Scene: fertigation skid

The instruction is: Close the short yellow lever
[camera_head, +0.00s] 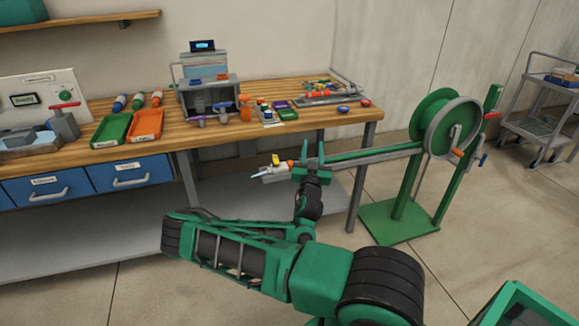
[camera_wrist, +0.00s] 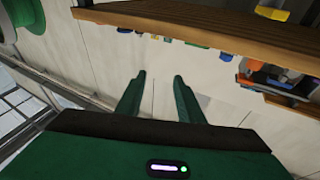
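A small yellow lever (camera_head: 276,160) sits on a pale grey valve fitting (camera_head: 275,173) with a bluish nozzle, in front of the bench edge in the head view. An orange part (camera_head: 290,164) is beside it. My gripper (camera_head: 313,152) is just right of the fitting, its two green fingers pointing up and apart. In the wrist view my gripper (camera_wrist: 159,77) is open, with nothing between the fingers. A yellow and white item (camera_wrist: 272,13) shows at the top of that view; I cannot tell whether it is the lever. The lever's exact angle is too small to tell.
A green hose reel (camera_head: 437,115) stands on the right, with a green bar (camera_head: 375,154) reaching toward my gripper. The wooden bench (camera_head: 330,118) behind holds trays, bottles and small parts. A grey cart (camera_head: 540,125) stands far right.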

